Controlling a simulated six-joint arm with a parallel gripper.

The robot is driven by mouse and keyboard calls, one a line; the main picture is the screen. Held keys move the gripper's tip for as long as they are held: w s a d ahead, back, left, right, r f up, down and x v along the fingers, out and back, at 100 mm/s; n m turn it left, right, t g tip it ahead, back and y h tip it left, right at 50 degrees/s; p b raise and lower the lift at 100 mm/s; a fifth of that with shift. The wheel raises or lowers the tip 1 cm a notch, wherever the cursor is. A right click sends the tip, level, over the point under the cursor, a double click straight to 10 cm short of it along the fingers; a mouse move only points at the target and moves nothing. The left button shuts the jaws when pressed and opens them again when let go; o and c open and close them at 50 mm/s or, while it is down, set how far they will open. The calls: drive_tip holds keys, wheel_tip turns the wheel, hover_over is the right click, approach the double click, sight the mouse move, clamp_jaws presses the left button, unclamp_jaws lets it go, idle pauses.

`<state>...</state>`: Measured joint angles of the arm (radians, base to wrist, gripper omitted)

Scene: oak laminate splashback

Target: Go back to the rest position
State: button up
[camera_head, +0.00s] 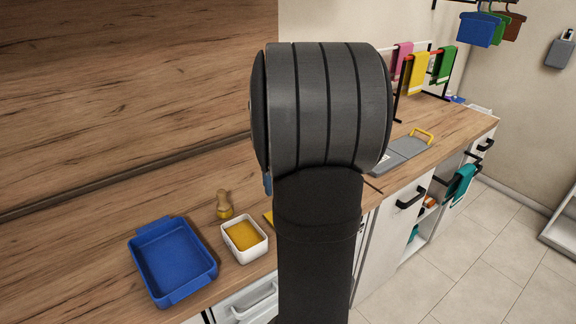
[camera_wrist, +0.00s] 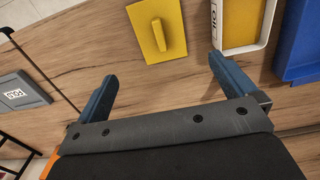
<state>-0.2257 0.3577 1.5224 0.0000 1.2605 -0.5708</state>
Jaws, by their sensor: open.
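My gripper (camera_wrist: 162,70) shows in the wrist view with its two blue fingers spread wide apart and nothing between them. It is over the wooden worktop (camera_wrist: 185,82), and a flat yellow piece with a raised grip (camera_wrist: 140,34) lies just beyond the fingertips. In the head view my own dark arm fills the middle and hides the gripper and part of the worktop.
A blue tray (camera_head: 172,262), a white box with yellow contents (camera_head: 262,252) and a small wooden-coloured object (camera_head: 224,207) stand on the worktop at left. A grey board with a yellow handle (camera_head: 404,153) lies at right. A towel rack (camera_head: 397,108) stands behind it.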

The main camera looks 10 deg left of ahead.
wheel_tip(320, 180, up, 4)
drive_tip(key=shift+f, duration=0.1)
idle(0.4)
wheel_tip(320, 180, down, 17)
drive_tip(key=shift+f, duration=0.1)
idle(0.5)
wheel_tip(320, 180, up, 17)
idle(2.5)
drive_tip(key=shift+f, duration=0.1)
idle(1.2)
